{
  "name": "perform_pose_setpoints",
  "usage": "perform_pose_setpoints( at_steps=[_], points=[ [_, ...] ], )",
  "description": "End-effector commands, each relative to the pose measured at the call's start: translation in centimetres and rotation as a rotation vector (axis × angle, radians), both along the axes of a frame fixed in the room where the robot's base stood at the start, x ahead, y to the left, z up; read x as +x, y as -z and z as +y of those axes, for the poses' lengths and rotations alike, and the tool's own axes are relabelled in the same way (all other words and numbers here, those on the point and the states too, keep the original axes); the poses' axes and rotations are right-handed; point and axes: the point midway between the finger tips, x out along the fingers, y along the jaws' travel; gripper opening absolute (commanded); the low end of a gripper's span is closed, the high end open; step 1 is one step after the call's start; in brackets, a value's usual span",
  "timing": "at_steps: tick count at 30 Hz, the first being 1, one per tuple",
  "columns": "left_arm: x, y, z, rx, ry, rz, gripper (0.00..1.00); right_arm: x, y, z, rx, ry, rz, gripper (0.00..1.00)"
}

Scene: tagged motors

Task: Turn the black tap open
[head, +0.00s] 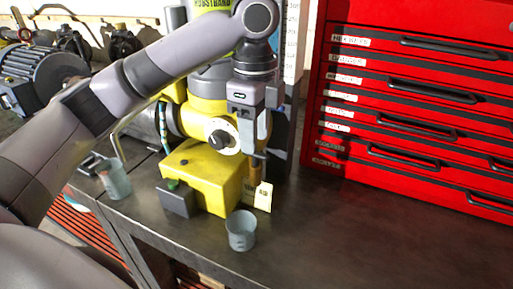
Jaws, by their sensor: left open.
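The black tap (217,139) seems to be the small dark knob on a pale round plate at the front of a yellow machine (205,170). I cannot tell its turn position for sure. My left gripper (254,140) comes down from above, just right of the knob, in front of the machine. It is open, with nothing seen between its fingers. It looks apart from the knob, though the depth gap is hard to judge. My right gripper is not in view.
A grey cup (241,231) stands on the dark bench (330,235) before the machine. A yellow tag (263,196) hangs at its right. A dark box (177,199) and another grey cup (116,180) are left. A red drawer cabinet (420,95) stands right. The bench's right front is clear.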

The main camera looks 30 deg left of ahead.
Motion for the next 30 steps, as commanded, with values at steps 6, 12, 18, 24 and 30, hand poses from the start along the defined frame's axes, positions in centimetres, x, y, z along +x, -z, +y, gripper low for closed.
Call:
perform_pose_setpoints(
  at_steps=[6,12,18,24,30],
  points=[
    [0.0,2.7,-0.1,-0.001,0.002,0.002,0.41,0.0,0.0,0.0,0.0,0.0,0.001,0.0],
    [0.0,4.0,0.0,-0.001,0.001,0.0,0.41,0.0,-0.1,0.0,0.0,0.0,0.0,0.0],
    [0.0,4.4,0.0,0.0,0.0,-0.001,0.41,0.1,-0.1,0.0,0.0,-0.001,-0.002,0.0],
    [0.0,4.4,0.0,0.0,0.0,-0.002,0.38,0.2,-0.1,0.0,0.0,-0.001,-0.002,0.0],
    [0.0,4.4,0.0,0.0,0.0,-0.001,0.0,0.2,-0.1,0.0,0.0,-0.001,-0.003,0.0]
  ],
)
